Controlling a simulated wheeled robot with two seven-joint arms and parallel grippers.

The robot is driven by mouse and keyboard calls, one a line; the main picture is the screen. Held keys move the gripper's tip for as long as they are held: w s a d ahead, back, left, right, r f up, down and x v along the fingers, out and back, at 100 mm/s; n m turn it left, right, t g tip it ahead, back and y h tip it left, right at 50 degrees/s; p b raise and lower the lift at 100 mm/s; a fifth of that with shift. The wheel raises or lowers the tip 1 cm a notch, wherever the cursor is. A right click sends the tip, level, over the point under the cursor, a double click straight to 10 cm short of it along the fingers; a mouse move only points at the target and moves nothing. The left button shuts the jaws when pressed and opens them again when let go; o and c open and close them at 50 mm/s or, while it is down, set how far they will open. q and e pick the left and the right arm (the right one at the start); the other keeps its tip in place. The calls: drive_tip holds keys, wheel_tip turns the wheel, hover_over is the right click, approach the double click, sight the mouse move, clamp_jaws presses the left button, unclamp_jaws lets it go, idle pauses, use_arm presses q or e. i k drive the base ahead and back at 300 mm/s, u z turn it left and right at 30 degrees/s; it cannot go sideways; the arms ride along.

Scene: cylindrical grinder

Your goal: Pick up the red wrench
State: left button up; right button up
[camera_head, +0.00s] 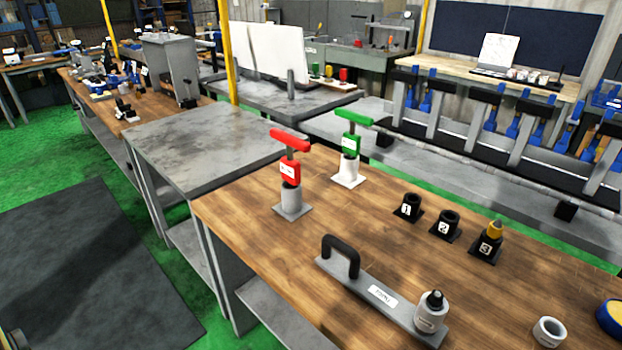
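The red wrench (290,171) is a T-shaped tool with a red crossbar, a dark shaft and a red body with a white label. It stands upright in a grey round holder (291,199) on a square base, near the left part of the wooden table (257,235). Its lower end is hidden inside the holder. A similar green wrench (351,142) stands in a white holder (348,172) behind it to the right. Neither gripper can be made out in the head view, and nothing touches the red wrench.
The wood left of the red wrench is clear.

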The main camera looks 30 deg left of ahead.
sight(290, 168)
drive_tip(key=u, duration=0.85)
drive_tip(key=k, duration=1.15)
drive_tip(key=u, duration=1.65)
drive_tip(key=i, duration=2.5)
drive_tip(key=z, duration=1.45)
drive_tip(key=i, duration=0.95)
drive_tip(key=z, duration=1)
